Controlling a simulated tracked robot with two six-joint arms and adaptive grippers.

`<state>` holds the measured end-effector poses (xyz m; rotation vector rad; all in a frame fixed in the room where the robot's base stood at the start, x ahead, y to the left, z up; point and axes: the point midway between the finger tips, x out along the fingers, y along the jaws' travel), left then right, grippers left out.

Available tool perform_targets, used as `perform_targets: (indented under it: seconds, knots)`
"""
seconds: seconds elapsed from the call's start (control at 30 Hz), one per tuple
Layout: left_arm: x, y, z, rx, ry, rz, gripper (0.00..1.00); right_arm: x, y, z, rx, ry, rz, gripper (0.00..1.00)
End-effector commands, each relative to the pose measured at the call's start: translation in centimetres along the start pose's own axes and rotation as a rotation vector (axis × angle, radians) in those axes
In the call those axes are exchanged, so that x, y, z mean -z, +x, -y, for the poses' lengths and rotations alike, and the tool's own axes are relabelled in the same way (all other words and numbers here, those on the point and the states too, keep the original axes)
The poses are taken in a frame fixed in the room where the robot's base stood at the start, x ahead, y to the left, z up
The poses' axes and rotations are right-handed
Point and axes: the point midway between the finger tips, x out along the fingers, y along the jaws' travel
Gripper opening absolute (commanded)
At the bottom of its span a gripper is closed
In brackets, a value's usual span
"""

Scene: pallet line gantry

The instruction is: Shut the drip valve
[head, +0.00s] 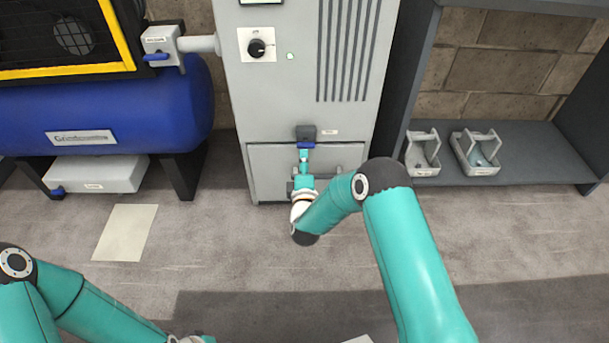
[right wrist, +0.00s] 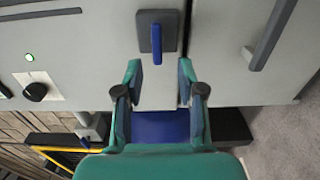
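A dark valve block (head: 306,133) with a blue lever (head: 305,145) sits on the front of the grey cabinet, with a small label beside it that I cannot read. In the right wrist view the blue lever (right wrist: 157,52) points out from its dark plate (right wrist: 147,31). My right gripper (head: 304,160) is just in front of this lever. In the right wrist view the gripper (right wrist: 159,70) is open, its fingers apart on either side of the lever's line, with no contact visible.
A second valve with a blue handle (head: 159,57) is on the pipe above the blue tank (head: 150,110). A grey box (head: 95,173) with a blue knob stands under the tank. Grey bins (head: 422,153) sit on the shelf (head: 520,173) at right.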

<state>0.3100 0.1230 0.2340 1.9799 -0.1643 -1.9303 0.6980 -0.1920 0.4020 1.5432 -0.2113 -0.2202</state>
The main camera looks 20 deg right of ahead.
Motion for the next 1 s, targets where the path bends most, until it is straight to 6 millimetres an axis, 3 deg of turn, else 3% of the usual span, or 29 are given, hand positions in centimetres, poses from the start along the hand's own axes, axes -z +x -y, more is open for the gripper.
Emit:
perform_targets:
  seconds: [0.13, 0.33, 0.9, 1.0]
  knots:
    - [0.0, 0.0, 0.0, 0.000, 0.000, 0.000, 0.40, 0.1, -2.8, 0.1, 0.002, -0.001, -0.003, 0.39]
    - [0.0, 0.0, 0.0, 0.000, 0.000, 0.000, 0.40, 0.1, -4.9, 0.1, 0.002, 0.000, -0.002, 0.39]
    - [0.0, 0.0, 0.0, 0.000, 0.000, 0.000, 0.40, 0.0, -5.2, 0.1, 0.001, 0.000, 0.000, 0.39]
    - [0.0, -0.2, -0.1, 0.000, 0.000, 0.000, 0.40, -0.8, -5.0, -0.2, 0.001, 0.000, 0.014, 0.39]
